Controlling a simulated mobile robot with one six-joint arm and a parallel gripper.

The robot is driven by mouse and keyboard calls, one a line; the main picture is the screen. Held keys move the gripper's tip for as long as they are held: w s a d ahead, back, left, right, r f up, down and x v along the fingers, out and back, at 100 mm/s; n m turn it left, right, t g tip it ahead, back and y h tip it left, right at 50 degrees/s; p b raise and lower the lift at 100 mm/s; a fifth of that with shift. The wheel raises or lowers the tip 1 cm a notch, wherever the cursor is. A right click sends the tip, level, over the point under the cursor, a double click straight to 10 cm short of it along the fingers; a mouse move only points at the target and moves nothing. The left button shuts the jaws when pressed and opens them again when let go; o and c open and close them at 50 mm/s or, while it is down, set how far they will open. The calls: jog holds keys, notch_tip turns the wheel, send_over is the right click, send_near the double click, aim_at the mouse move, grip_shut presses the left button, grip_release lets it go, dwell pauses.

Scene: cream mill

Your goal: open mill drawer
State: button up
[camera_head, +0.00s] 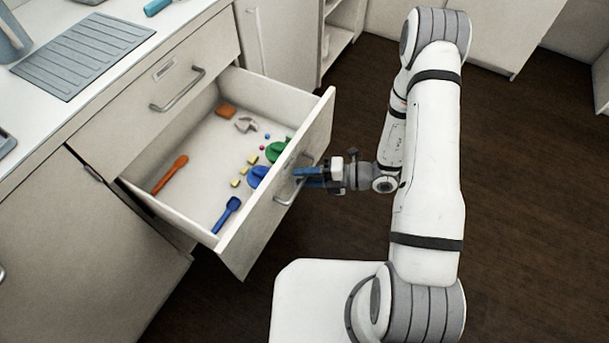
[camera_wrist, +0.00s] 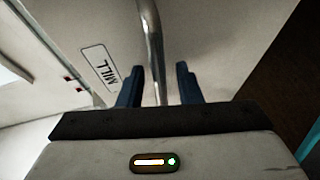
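The mill drawer (camera_head: 303,135) is pulled far out of the cabinet, below a closed drawer. Its front shows in the wrist view with a label reading MILL (camera_wrist: 101,68). The bar handle (camera_head: 281,201) is on the outside of this front; it also shows in the wrist view (camera_wrist: 152,40). My gripper (camera_head: 308,173) is at the handle, reaching in from the right. In the wrist view my gripper's blue fingers (camera_wrist: 160,86) stand on either side of the bar, with a gap visible on both sides. The fingers look open around the handle and not clamped on it.
The drawer holds an orange utensil (camera_head: 170,174), a blue scoop (camera_head: 227,214), blue and green round pieces and several small blocks. A closed drawer (camera_head: 150,118) with its own handle is above. A counter (camera_head: 130,20) holds a grey ribbed mat (camera_head: 85,55). Dark floor (camera_head: 530,200) is clear at right.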

jog(key=d+r, duration=0.1)
jog(key=d, duration=0.6)
jog(key=shift+s+d+r+p, duration=0.15)
jog(key=shift+d+r+p, duration=0.1)
jog(key=shift+d+p, duration=0.15)
jog(key=s+d+r+m+h+p, duration=0.3)
jog(key=r+m+h+p, duration=0.1)
jog(key=r+m, duration=0.7)
jog(key=s+d+r+m+t+h+p, duration=0.1)
jog(key=s+d+r+m+h+p, duration=0.2)
jog(key=r+m, duration=0.9)
jog(key=s+d+r+m+h+p, duration=0.3)
jog(key=r+m+h+p, duration=0.3)
jog(key=r+m, duration=0.5)
notch_tip(320, 180, up, 7)
jog(key=s+h, duration=0.1)
jog(key=h, duration=0.1)
jog(key=shift+d+f+m+t+h, duration=0.2)
jog(key=shift+d+m+t+h, duration=0.1)
jog(key=shift+d+t+h, duration=0.1)
jog(key=shift+a, duration=0.1)
